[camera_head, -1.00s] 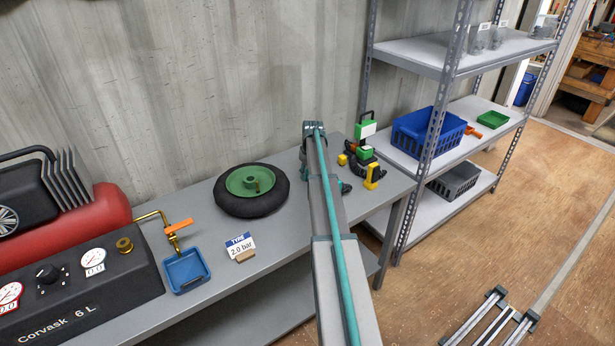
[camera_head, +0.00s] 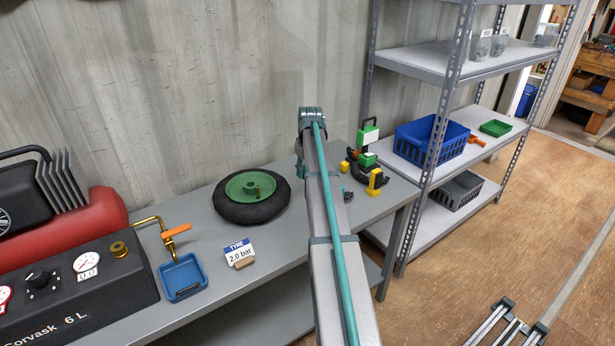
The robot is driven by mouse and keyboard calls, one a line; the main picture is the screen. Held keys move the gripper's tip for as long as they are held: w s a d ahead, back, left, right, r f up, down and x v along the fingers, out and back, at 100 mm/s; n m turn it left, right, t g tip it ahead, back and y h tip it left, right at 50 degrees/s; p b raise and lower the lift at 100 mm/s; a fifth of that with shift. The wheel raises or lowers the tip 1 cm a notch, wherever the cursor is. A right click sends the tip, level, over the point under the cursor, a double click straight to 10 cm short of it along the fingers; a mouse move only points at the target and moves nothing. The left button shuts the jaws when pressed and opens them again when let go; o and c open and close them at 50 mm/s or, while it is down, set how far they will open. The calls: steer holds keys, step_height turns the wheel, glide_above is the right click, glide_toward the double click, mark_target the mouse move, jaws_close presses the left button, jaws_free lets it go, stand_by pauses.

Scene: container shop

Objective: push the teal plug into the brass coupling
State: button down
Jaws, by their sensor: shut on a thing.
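The brass coupling (camera_head: 119,248) is a small round brass fitting on the sloped top of the black compressor panel (camera_head: 75,285), at the left. I cannot make out the teal plug; it may be hidden behind my arm. My arm rises from the bottom middle, with a teal line along it, to a teal-grey joint at the top.
The grey bench (camera_head: 215,285) carries a blue tray (camera_head: 182,278), a brass pipe with an orange lever (camera_head: 177,231), a pressure card (camera_head: 239,252), a black-tyred green wheel (camera_head: 251,195) and a green-and-yellow device (camera_head: 374,182). A metal shelf (camera_head: 427,190) stands right.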

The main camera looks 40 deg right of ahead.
steer(key=s+a+r, duration=0.2)
steer(key=s+a, duration=0.2)
steer(key=shift+a+r+b, duration=0.25)
steer(key=shift+r+b, duration=0.15)
steer(key=shift+b, duration=0.05)
steer(key=shift+w, duration=0.1)
